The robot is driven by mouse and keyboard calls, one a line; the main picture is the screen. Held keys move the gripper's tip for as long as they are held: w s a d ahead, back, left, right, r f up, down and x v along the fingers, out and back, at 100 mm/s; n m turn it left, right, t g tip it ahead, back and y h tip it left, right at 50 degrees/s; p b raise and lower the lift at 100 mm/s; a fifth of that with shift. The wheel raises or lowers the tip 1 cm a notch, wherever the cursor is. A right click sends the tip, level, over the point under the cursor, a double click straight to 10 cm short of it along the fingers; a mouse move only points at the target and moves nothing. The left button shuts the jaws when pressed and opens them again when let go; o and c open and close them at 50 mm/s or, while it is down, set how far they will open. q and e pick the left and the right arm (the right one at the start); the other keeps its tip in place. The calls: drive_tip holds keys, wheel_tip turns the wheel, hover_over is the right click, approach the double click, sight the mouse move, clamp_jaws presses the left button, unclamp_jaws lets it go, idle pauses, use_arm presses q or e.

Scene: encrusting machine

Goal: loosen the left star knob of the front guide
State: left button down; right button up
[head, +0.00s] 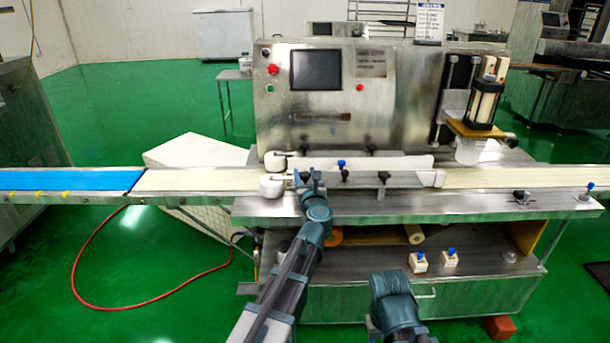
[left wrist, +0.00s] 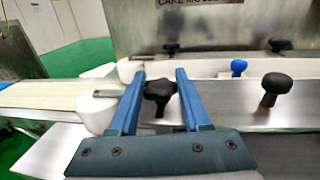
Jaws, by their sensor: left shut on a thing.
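The front guide (head: 410,180) is a metal bar along the near side of the belt, with a white roller (head: 271,186) at its left end. Its left star knob (left wrist: 159,95) is black and lobed. In the left wrist view it sits between the two blue fingers of my left gripper (left wrist: 160,76), which are shut on it. In the head view my left gripper (head: 309,180) reaches the guide's left part and hides this knob. The other black knob (left wrist: 276,84) of the guide stands free to the right. My right gripper is not in view; only part of my right arm shows.
A blue-topped knob (left wrist: 238,67) stands close behind the guide. The rear white guide (head: 400,161) runs along the far side of the cream belt (head: 195,180). The machine housing (head: 400,100) rises behind. Two blue-knobbed white blocks (head: 418,262) sit on the lower shelf.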

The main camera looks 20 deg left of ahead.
use_arm(q)
drive_tip(key=n+g+y, duration=0.3)
drive_tip(key=n+y, duration=0.1)
drive_tip(key=y, duration=0.1)
drive_tip(key=shift+w+d, duration=0.1)
drive_tip(key=shift+w, duration=0.05)
drive_tip(key=shift+n+g+y, duration=0.8)
drive_tip(key=shift+g+y, duration=0.1)
drive_tip(key=shift+g, duration=0.3)
drive_tip(key=shift+c, duration=1.8)
unclamp_jaws()
drive_tip(key=shift+s, duration=0.2)
